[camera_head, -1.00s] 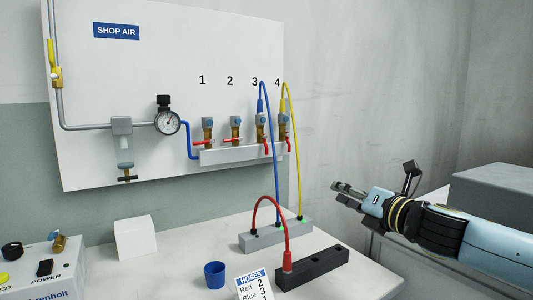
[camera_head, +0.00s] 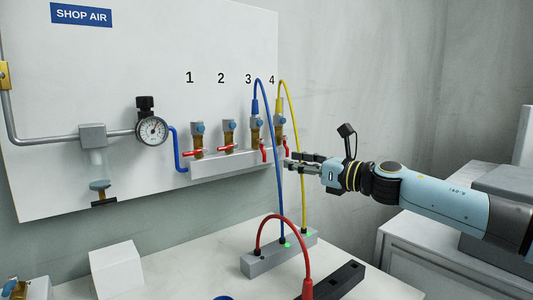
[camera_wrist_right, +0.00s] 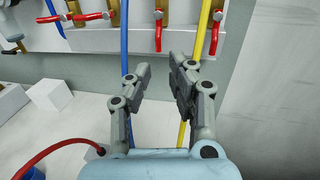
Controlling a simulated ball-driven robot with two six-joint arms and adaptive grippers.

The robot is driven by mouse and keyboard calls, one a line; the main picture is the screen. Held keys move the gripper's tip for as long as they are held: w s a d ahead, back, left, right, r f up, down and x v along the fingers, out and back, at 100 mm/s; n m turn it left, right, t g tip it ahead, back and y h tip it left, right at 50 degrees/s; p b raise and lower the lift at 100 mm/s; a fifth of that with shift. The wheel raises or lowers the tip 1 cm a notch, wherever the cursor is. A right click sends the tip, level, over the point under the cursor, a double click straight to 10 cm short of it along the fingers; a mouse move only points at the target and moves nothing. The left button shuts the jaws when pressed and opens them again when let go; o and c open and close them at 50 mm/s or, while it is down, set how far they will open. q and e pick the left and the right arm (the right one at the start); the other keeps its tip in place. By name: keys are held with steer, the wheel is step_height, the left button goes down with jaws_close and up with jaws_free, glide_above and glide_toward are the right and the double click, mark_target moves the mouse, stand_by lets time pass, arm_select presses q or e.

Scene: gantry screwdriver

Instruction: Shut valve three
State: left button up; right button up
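Valve three (camera_head: 256,132) is a brass valve under the "3" on the wall board, with a blue hose (camera_head: 278,190) on its top. Its red handle (camera_head: 263,155) hangs down; it also shows in the right wrist view (camera_wrist_right: 158,32), pointing down. My right gripper (camera_head: 288,165) is just right of the valves, near valve four's red handle (camera_head: 286,155), and apart from the handle of valve three. In the right wrist view the gripper (camera_wrist_right: 161,72) is open and empty, below the handles, with the blue hose at its left. My left gripper is out of view.
Valves one (camera_head: 197,138) and two (camera_head: 228,135) have sideways red handles. A yellow hose (camera_head: 298,170) runs from valve four to a grey block (camera_head: 262,262) on the bench, close by my right gripper. A red hose (camera_head: 275,217) arches over the bench.

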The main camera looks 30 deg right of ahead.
mark_target(263, 150)
steer(key=p+x, duration=0.1)
steer(key=x, duration=0.8)
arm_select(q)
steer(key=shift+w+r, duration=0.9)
arm_select(e)
steer(key=shift+f, duration=0.15)
jaws_close()
